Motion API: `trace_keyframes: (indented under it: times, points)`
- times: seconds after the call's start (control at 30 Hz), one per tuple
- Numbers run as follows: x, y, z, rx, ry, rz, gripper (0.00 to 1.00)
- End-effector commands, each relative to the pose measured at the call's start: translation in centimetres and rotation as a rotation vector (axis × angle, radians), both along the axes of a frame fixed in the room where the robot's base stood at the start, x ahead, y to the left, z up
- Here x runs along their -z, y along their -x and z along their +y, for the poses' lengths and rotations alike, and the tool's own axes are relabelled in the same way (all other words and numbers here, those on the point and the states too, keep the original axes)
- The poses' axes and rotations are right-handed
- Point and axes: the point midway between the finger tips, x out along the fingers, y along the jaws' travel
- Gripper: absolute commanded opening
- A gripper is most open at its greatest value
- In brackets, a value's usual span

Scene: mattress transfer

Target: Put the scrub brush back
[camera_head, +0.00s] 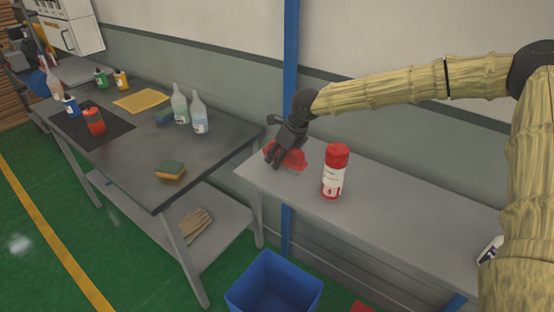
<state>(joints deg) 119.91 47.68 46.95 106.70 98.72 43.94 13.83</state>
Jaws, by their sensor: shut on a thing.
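My gripper (272,157) reaches down over the left end of the light grey table.
A red-capped canister (335,172) stands close right of my gripper. A blue bin (275,288) is on the floor in front. A blue post (291,60) rises behind.

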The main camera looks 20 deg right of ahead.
Motion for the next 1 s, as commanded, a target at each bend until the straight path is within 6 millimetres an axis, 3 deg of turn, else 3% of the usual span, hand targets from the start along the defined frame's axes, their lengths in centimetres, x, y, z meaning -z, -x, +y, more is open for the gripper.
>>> trace_keyframes:
  times: [0.17, 0.5, 0.87, 0.9, 1.0]
  points:
    - [-0.1, -0.9, -0.4, 0.002, -0.001, 0.000, 0.29]
    - [3.4, -0.9, -0.4, 0.000, -0.001, -0.001, 0.29]
    - [3.9, -0.8, -0.4, 0.000, -0.001, -0.001, 0.29]
    - [3.9, -0.8, -0.4, 0.000, -0.001, -0.001, 0.61]
    - [3.8, -0.8, -0.4, 0.000, -0.001, -0.001, 0.77]
